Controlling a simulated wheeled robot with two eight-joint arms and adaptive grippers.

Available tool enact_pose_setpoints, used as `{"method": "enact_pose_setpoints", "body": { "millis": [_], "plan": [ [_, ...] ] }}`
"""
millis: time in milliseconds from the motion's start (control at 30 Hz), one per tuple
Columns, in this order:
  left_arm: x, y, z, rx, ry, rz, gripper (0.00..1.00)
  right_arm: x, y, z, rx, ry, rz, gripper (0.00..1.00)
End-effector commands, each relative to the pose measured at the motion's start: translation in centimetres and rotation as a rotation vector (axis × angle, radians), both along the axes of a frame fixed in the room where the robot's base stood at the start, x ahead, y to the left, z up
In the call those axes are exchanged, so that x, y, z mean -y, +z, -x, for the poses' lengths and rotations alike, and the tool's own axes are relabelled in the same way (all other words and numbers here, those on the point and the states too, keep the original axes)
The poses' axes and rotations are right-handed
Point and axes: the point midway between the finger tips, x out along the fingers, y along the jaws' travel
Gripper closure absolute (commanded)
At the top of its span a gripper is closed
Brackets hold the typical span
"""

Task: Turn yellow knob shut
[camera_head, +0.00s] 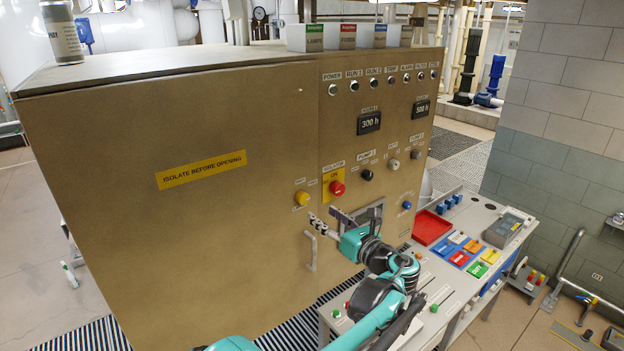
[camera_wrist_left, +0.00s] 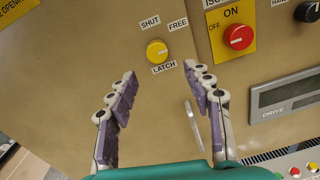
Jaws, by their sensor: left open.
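The yellow knob (camera_head: 302,198) is on the brown cabinet's front, left of the red isolator knob. In the left wrist view the yellow knob (camera_wrist_left: 157,51) has SHUT at its upper left, FREE at its upper right and LATCH below. A faint mark on its face seems to run toward the right; its exact setting is hard to tell. My left gripper (camera_head: 329,217) is open and empty, just right of and below the knob in the head view. In the wrist view its purple-padded fingers (camera_wrist_left: 160,72) stand apart, either side below the knob, not touching it. My right gripper is not in view.
The red isolator knob (camera_head: 337,188) is close to the right of the yellow knob. A metal door handle (camera_head: 311,250) is below it. A console (camera_head: 450,262) with a red tray (camera_head: 431,227) and coloured blocks stands at the right.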

Motion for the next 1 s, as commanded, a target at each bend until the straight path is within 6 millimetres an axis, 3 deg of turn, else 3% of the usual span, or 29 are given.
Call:
{"method": "enact_pose_setpoints", "body": {
  "millis": [133,500,900,1000],
  "plan": [
    [-0.1,0.3,-0.9,0.0,0.0,-0.029,0.49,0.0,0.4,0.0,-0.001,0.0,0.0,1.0],
    [-3.4,0.3,-5.6,0.0,0.0,-0.024,0.49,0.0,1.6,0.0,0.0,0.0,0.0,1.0],
    [-4.0,0.2,-6.5,0.0,-0.002,-0.023,0.49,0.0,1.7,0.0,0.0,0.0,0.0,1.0],
    [-4.0,0.2,-6.5,0.0,-0.002,-0.023,0.73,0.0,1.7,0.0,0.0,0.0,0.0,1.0]
  ]
}}
